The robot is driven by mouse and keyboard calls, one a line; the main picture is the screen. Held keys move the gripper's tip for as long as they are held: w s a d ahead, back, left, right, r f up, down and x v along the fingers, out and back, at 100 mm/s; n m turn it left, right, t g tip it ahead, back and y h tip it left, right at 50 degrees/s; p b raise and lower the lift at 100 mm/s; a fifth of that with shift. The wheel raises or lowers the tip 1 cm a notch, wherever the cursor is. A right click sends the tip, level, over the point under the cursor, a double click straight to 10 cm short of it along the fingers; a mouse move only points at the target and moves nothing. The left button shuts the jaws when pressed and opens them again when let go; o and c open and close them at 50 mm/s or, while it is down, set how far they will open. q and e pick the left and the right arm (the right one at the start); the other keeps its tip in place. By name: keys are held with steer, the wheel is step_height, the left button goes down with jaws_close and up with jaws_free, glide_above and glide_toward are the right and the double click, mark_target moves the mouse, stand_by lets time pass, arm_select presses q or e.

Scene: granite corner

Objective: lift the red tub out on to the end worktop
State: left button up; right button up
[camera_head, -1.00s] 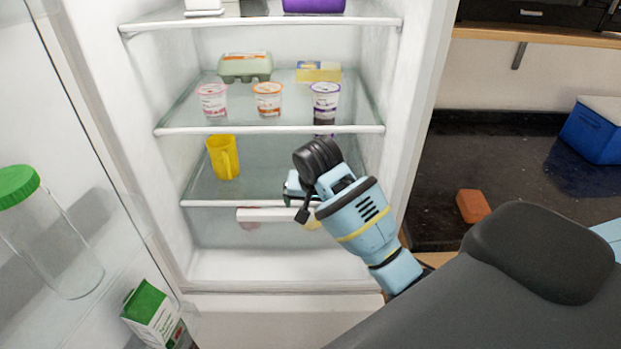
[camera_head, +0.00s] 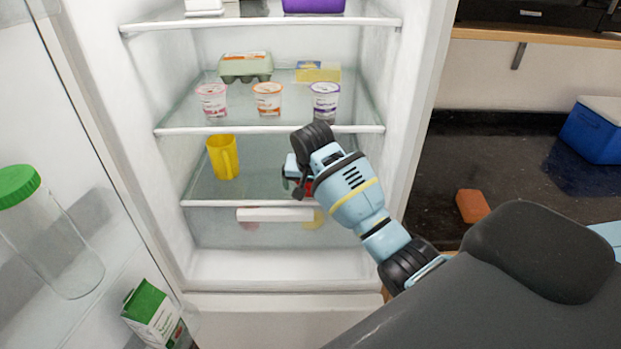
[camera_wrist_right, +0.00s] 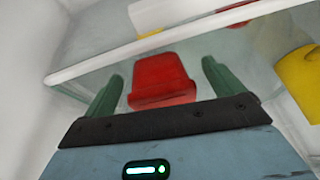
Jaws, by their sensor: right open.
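The red tub (camera_head: 309,187) stands on the fridge shelf under the yoghurt pots, mostly hidden behind my right gripper in the head view. In the right wrist view the red tub (camera_wrist_right: 160,78) shows ahead, between two green fingers. My right gripper (camera_head: 292,177) is open, with one finger to each side of the tub in that picture and gaps between. I cannot tell how deep the fingers reach past it. The end worktop (camera_head: 445,160) is dark granite, to the right of the fridge. My left gripper is not in view.
A yellow jug (camera_head: 222,158) stands left on the same shelf. Several yoghurt pots stand on the shelf above (camera_head: 230,129), close over my gripper. A terracotta block (camera_head: 472,205) and blue box (camera_head: 594,132) sit on the worktop, with bare space between.

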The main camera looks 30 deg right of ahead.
steer(key=shift+f, duration=0.2)
steer(key=c, duration=1.3)
steer(key=shift+w+r, duration=0.1)
steer(key=shift+r, duration=0.1)
steer(key=shift+r, duration=0.25)
steer(key=shift+s+a+r, duration=0.1)
steer(key=shift+s+a, duration=1.2)
steer(key=shift+s, duration=1.4)
steer(key=shift+s+a+r, duration=0.15)
steer(key=shift+s+a, duration=1.15)
steer(key=shift+s, duration=1.45)
steer(key=shift+s+a+r, duration=0.1)
steer(key=shift+s+a, duration=1.2)
steer(key=shift+s, duration=1.4)
